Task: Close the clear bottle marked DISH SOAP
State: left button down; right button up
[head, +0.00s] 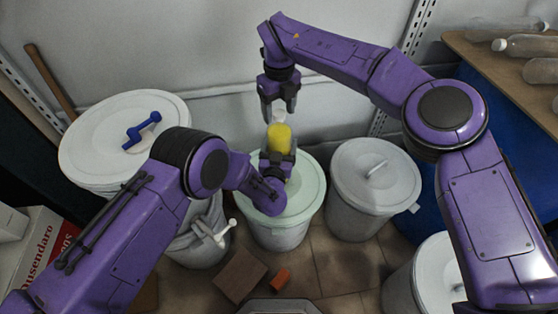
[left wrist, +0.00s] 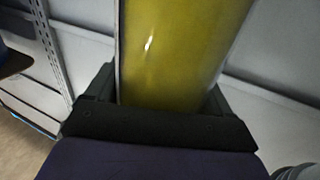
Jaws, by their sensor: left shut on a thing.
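A clear bottle of yellow liquid (head: 279,138) stands about upright above the pale green drum; no lettering on it is readable. My left gripper (head: 277,158) is shut around its lower part. In the left wrist view the yellow bottle (left wrist: 178,55) fills the space between the dark jaws (left wrist: 160,105). My right gripper (head: 279,106) points down just above the bottle, its two dark fingers apart. A small whitish piece (head: 279,116) shows at the bottle's top, just below these fingertips; I cannot tell whether it is neck or cap, or whether the fingers touch it.
A pale green lidded drum (head: 311,190) is below the bottle. A grey lidded drum (head: 375,176) stands right of it, a white drum (head: 95,140) with a blue handle at left. A wooden shelf (head: 480,50) holds several clear bottles. A brown block (head: 240,276) lies on the floor.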

pick_arm(q)
grip_release()
jog(key=s+a, duration=0.1)
jog(key=s, duration=0.9)
jog(key=shift+s+a+p, duration=0.2)
jog(key=shift+a+p, duration=0.05)
jog(key=shift+p, duration=0.1)
pick_arm(e)
notch_tip(320, 180, up, 13)
jog(key=shift+f, duration=0.15)
